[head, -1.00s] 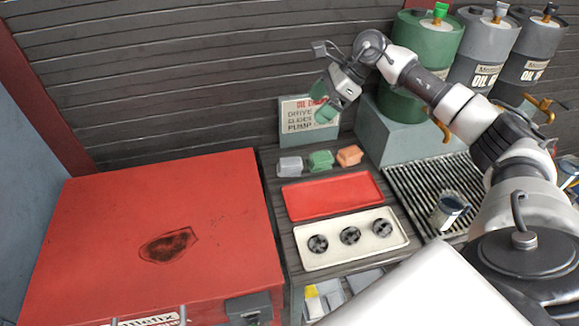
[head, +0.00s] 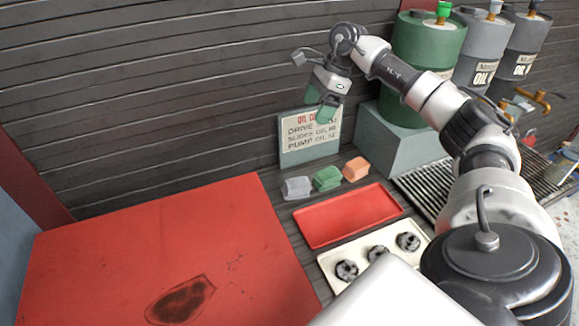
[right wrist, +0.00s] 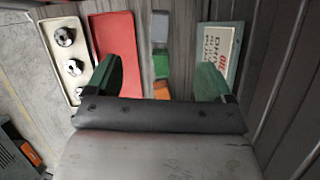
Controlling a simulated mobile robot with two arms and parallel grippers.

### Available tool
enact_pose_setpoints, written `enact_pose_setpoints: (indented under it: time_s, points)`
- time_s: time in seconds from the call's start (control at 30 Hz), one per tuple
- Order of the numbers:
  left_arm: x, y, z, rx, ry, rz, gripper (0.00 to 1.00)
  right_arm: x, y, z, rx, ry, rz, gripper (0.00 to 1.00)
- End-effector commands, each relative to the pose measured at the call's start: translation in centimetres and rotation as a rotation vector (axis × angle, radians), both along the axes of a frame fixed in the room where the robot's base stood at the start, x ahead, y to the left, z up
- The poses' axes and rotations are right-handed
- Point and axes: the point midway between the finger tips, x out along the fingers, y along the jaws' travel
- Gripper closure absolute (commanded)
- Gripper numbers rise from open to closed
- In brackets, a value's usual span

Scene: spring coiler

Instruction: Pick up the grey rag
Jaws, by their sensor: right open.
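The grey rag (head: 297,188) lies folded at the left end of a row of three rags on the dark bench. The green rag (head: 327,178) and the orange rag (head: 356,168) lie to its right. My right gripper (head: 320,103) is open and empty, with green finger pads, raised above the rags in front of the wall. In the right wrist view, the grey rag (right wrist: 160,24) shows beyond the fingers, with the green rag (right wrist: 161,64) and the orange rag (right wrist: 162,90) nearer. My left gripper is not in view.
A sign board (head: 306,146) stands just behind the rags. A red tray (head: 348,216) and a cream tray (head: 333,262) with round dark parts lie in front. A red chest (head: 150,240) fills the left. A green drum (head: 425,48) stands on a grey block at right.

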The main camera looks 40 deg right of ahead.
Motion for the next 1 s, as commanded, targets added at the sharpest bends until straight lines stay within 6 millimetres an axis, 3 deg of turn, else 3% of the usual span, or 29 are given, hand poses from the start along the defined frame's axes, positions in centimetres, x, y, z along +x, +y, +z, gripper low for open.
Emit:
enact_pose_setpoints:
  time_s: [0.03,0.2,0.5,0.6,0.73,1.0]
  points:
    - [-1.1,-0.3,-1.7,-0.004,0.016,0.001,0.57,0.0,0.0,-1.7,0.000,0.001,0.000,0.17]
    - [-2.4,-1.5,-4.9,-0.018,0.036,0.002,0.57,0.0,0.1,-4.9,0.001,0.000,0.001,0.17]
    - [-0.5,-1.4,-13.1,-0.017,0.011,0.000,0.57,0.1,0.1,-13.2,0.001,0.000,0.001,0.17]
    - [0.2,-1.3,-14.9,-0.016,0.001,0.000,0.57,0.1,0.1,-15.1,0.002,-0.001,0.001,0.17]
    - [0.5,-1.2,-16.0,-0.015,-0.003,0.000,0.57,0.1,0.1,-16.2,0.002,-0.001,0.001,0.17]
    - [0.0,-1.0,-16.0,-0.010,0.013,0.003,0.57,0.6,1.3,-19.3,0.001,0.002,0.001,0.17]
